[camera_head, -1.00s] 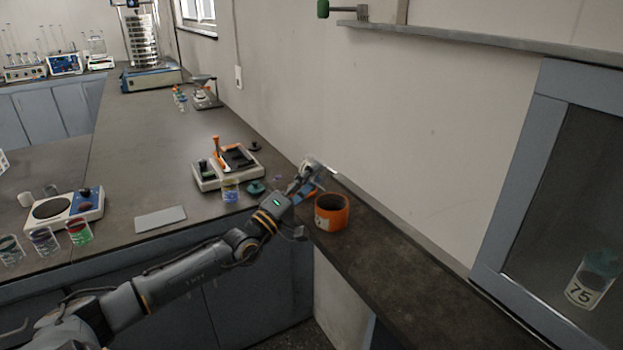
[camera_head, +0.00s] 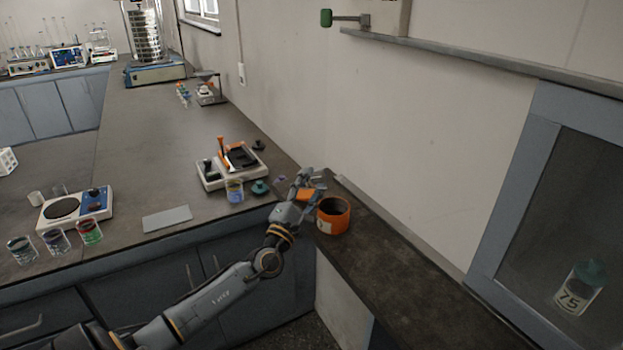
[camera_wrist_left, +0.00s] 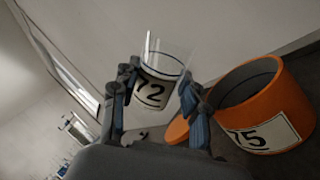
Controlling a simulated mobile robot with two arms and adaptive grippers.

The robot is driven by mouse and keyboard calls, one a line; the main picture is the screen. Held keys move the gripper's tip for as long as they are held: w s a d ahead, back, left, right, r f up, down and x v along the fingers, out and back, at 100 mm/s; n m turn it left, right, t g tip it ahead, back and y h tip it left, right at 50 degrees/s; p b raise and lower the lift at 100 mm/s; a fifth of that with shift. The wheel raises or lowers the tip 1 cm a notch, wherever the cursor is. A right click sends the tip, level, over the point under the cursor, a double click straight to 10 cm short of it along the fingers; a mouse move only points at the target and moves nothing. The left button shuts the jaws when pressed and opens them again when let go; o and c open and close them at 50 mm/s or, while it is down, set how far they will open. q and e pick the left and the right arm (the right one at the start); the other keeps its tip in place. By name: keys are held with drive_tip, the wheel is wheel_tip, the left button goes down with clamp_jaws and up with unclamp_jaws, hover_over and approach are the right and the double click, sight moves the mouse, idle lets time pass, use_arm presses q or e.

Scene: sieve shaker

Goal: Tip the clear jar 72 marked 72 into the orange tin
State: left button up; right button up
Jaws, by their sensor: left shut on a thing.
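The clear jar 72 (camera_wrist_left: 157,80) shows in the left wrist view, tilted, with a white label reading 72. My left gripper (camera_wrist_left: 155,95) is shut around its sides. In the head view my left gripper (camera_head: 308,184) is just left of the orange tin, and the jar is hard to make out there. The orange tin (camera_head: 332,221) stands open and upright on the dark bench. In the left wrist view the orange tin (camera_wrist_left: 292,100) carries a label ending in 75 and lies right of the jar. My right gripper is not in view.
An orange lid (camera_wrist_left: 178,131) lies beside the tin. A device with an orange handle (camera_head: 232,165), a beaker of blue contents (camera_head: 234,190) and a green lid (camera_head: 260,187) stand to the left. Another jar marked 75 (camera_head: 578,288) is behind the cabinet glass. Bench right of the tin is clear.

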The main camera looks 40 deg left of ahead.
use_arm(q)
drive_tip(key=n+y+p, duration=0.1)
drive_tip(key=n+p, duration=0.1)
drive_tip(key=n+g+p, duration=0.1)
drive_tip(key=n+p, duration=0.1)
drive_tip(key=shift+d+r+n+y, duration=0.2)
drive_tip(key=shift+n+y, duration=0.1)
drive_tip(key=shift+y, duration=0.1)
drive_tip(key=shift+f+n+p, duration=0.1)
drive_tip(key=shift+n+p, duration=0.2)
drive_tip(key=shift+n, duration=0.1)
drive_tip(key=shift+f+n+g+y, duration=0.15)
drive_tip(key=shift+n+g+y, duration=0.15)
drive_tip(key=shift+f, duration=0.1)
